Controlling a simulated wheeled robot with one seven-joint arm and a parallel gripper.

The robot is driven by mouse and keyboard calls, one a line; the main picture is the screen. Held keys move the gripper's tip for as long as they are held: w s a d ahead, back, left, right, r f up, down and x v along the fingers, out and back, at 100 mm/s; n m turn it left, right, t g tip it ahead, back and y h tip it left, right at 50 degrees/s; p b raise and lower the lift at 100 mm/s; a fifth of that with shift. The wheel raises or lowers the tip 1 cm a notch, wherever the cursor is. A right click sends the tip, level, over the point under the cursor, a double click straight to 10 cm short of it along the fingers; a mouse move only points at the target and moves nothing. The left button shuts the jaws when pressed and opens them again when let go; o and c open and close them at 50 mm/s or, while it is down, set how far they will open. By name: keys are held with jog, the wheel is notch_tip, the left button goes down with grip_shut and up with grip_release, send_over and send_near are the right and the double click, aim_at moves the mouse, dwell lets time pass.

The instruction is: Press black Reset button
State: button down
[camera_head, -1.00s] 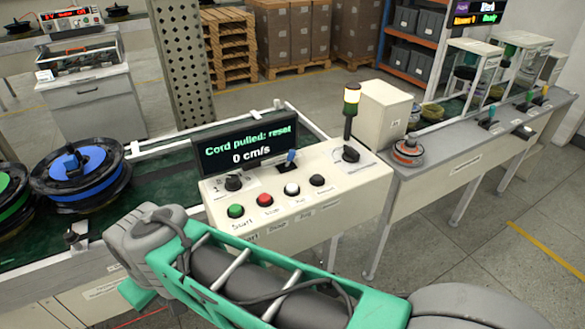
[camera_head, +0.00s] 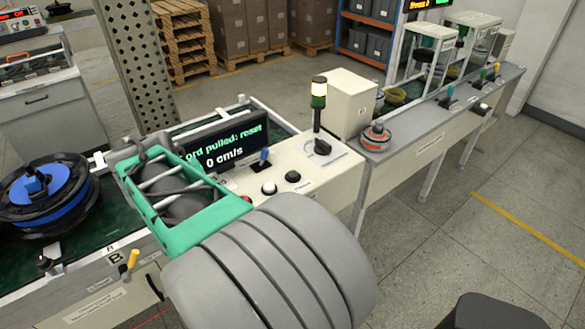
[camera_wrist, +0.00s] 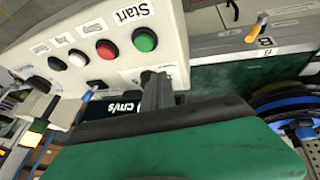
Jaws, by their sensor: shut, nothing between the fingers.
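The black button (camera_head: 292,177) sits at the right end of the button row on the white control box, beside the white button (camera_head: 269,188). In the wrist view the black button (camera_wrist: 57,63) is left of the white button, the red button (camera_wrist: 105,49) and the green button (camera_wrist: 145,39) labelled Start. My gripper (camera_wrist: 157,84) is shut and empty, over the panel close to the green button and apart from the black one. In the head view my arm hides the gripper, the green button and most of the red one. The black button's label is too small to read.
A display (camera_head: 228,142) reads that the cord is pulled and 0 cm/s. A blue-handled lever (camera_head: 264,156), a black knob (camera_head: 322,147) and a lit signal tower (camera_head: 318,105) stand on the box. A blue spool (camera_head: 45,192) lies on the conveyor at left.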

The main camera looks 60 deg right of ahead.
jog(key=s+d+r+m+g+h+p, duration=0.1)
jog(key=s+d+r+m+g+h, duration=0.2)
jog(key=d, duration=0.9)
notch_tip(320, 180, up, 2)
jog(key=m+g+h+p, duration=0.1)
jog(key=m+g+p, duration=0.1)
jog(key=m, duration=0.1)
send_over(291, 175)
jog(key=shift+r, duration=0.2)
jog(key=shift+b, duration=0.3)
notch_tip(291, 175, down, 9)
jog(key=b, duration=0.6)
jog(key=shift+r, duration=0.1)
jog(key=shift+f+b, duration=0.4)
jog(key=shift+b, duration=0.05)
